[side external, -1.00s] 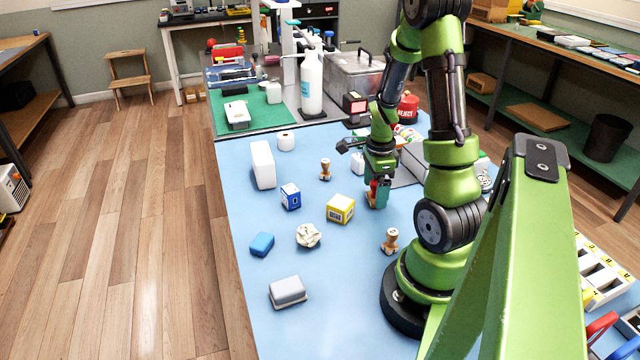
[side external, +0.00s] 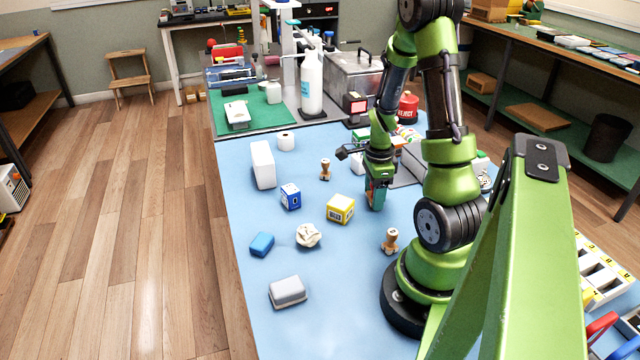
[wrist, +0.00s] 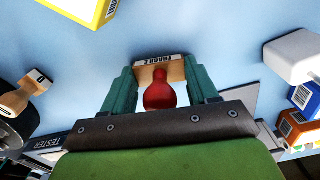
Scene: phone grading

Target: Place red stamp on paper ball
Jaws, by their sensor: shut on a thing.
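The red stamp has a round red knob (wrist: 160,90) and a wooden block marked FRAGILE. In the wrist view it sits between the green fingers of my gripper (wrist: 160,72), which is shut on it. In the side view my gripper (side external: 376,196) points down, low over the blue table, right of the yellow box; I cannot tell whether the stamp touches the table. The crumpled whitish paper ball (side external: 308,235) lies on the table to the left of and nearer than my gripper, with nothing on it. The wrist view does not show the ball.
The yellow box (side external: 340,209) stands between my gripper and the paper ball. A blue-and-white box (side external: 290,197), a blue block (side external: 262,244), a grey case (side external: 287,291) and wooden stamps (side external: 325,170) and (side external: 390,241) stand around. The table around the ball is clear.

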